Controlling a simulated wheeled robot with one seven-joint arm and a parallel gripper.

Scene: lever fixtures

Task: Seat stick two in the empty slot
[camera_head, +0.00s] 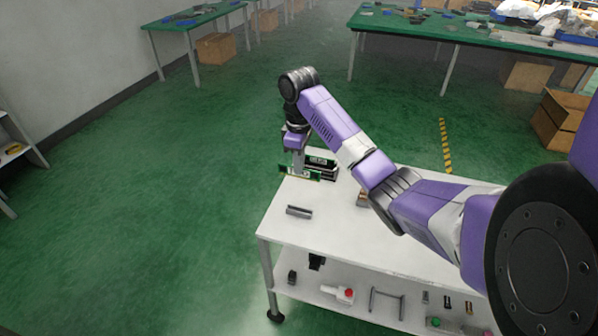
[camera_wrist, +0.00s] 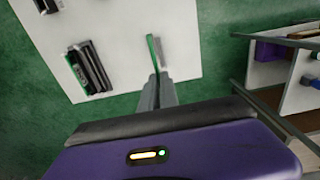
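My gripper (camera_head: 298,172) is at the far left part of the white cart top. Its grey fingers (camera_wrist: 157,92) are closed on a thin green memory stick (camera_wrist: 152,52), seen almost edge-on in the wrist view. The same stick shows in the head view (camera_head: 313,175), low over the cart. Beside it is a dark slot block (camera_wrist: 97,66). A green stick (camera_wrist: 78,73) stands along one side of the block, and a dark slot opening runs next to it. The block also shows behind the held stick in the head view (camera_head: 330,169). The held stick is apart from the block. No stick's number is readable.
A grey bar-like piece (camera_head: 299,211) lies nearer on the cart top (camera_head: 300,236). A small brown object (camera_head: 362,199) sits by my forearm. Green tables (camera_head: 455,34) stand farther back, with open floor between.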

